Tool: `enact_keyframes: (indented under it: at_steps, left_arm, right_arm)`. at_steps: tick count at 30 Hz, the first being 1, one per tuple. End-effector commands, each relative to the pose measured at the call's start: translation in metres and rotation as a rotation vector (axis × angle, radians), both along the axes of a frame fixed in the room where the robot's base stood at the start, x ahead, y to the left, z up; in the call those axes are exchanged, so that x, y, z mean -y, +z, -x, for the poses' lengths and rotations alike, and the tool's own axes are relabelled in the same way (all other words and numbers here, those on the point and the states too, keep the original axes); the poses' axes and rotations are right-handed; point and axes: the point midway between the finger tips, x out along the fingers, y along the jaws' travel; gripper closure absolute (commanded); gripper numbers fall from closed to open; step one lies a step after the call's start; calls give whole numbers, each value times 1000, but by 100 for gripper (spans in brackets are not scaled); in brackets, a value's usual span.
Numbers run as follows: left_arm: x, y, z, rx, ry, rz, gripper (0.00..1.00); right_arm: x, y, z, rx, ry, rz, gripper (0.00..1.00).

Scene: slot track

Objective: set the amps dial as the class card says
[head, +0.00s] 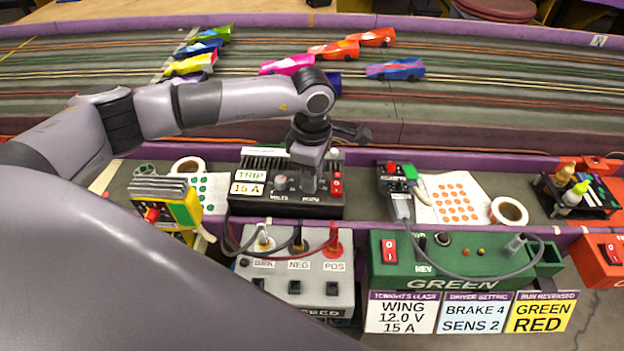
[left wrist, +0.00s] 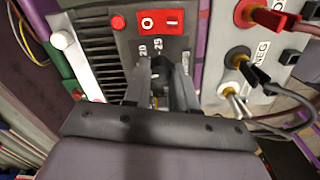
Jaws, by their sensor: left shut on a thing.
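The black power supply (head: 285,200) stands on the shelf behind the front rail. Its volts dial (head: 281,183) shows to the left of my left gripper (head: 309,188). My left gripper points down and is shut on the amps dial, which it mostly hides. In the left wrist view, the fingers (left wrist: 160,88) close around the dark dial, with the marks 20 and 25 beside them. The dial's pointer cannot be made out. The class card (head: 408,312) reads WING, 12.0 V, 15 A. My right gripper is not in view.
A red rocker switch (head: 337,183) sits right beside the gripper; it also shows in the left wrist view (left wrist: 160,21). A label (head: 248,181) reads TRIP 15 A. A grey terminal box (head: 298,275) with leads stands in front. A green box (head: 450,258) is to the right.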

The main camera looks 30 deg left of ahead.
Motion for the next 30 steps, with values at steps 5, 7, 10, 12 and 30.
enact_keyframes:
  at_steps: [5,7,10,12,30]
  left_arm:
    - [0,-1,0,1,-78,-1,100]
    - [0,0,0,1,-100,0,100]
    - [0,0,0,1,-120,0,100]
    - [0,0,0,1,-130,0,100]
    - [0,1,0,1,-136,0,48]
  right_arm:
    - [-3,-4,-1,-1,5,-5,100]
    - [-3,-3,-2,1,6,-6,100]
    - [-3,-4,-3,3,6,-6,100]
    - [-3,-4,-3,3,6,-6,100]
    - [-1,-4,-4,3,3,-5,100]
